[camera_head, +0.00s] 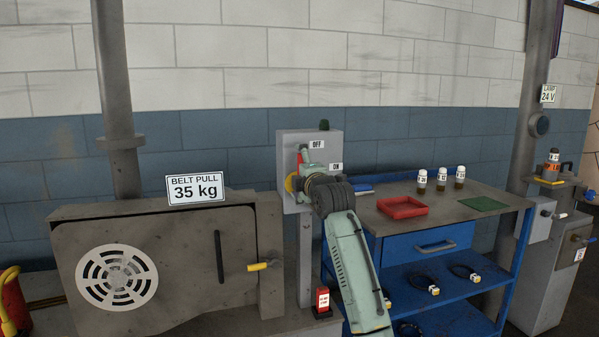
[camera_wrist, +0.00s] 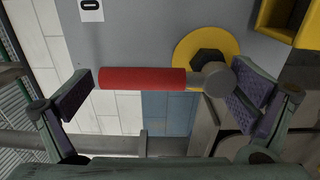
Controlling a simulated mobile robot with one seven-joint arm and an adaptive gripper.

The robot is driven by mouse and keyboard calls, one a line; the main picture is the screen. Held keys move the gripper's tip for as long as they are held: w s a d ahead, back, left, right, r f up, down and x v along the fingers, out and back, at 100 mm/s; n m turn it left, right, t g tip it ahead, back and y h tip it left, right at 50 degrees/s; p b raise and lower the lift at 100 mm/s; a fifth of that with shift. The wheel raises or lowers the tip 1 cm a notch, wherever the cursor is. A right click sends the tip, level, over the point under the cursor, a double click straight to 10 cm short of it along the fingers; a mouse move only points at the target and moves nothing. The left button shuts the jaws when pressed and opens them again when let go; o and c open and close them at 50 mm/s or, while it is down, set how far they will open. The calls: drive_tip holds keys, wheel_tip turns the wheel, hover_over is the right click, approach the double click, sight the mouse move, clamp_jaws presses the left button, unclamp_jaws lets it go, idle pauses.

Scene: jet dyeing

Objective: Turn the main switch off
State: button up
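The main switch is a grey box (camera_head: 327,146) on a post, with an OFF label (camera_head: 317,144) above an ON label (camera_head: 336,167). Its red handle (camera_wrist: 143,78) runs from a grey hub (camera_wrist: 217,78) in front of a yellow disc (camera_wrist: 190,50). In the head view a bit of the red handle (camera_head: 302,156) shows near OFF, the rest hidden by my gripper (camera_head: 306,172). In the wrist view my gripper (camera_wrist: 162,98) is open, one finger near the handle's free end and the other near the hub. Whether they touch is unclear.
A blue workbench (camera_head: 400,240) with a red tray (camera_head: 402,207) and several small bottles stands right of the switch. A grey machine housing (camera_head: 185,250) with a yellow-tipped lever (camera_head: 262,267) is at left. A small red block (camera_head: 322,299) stands below the switch.

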drive_tip(key=v, duration=1.2)
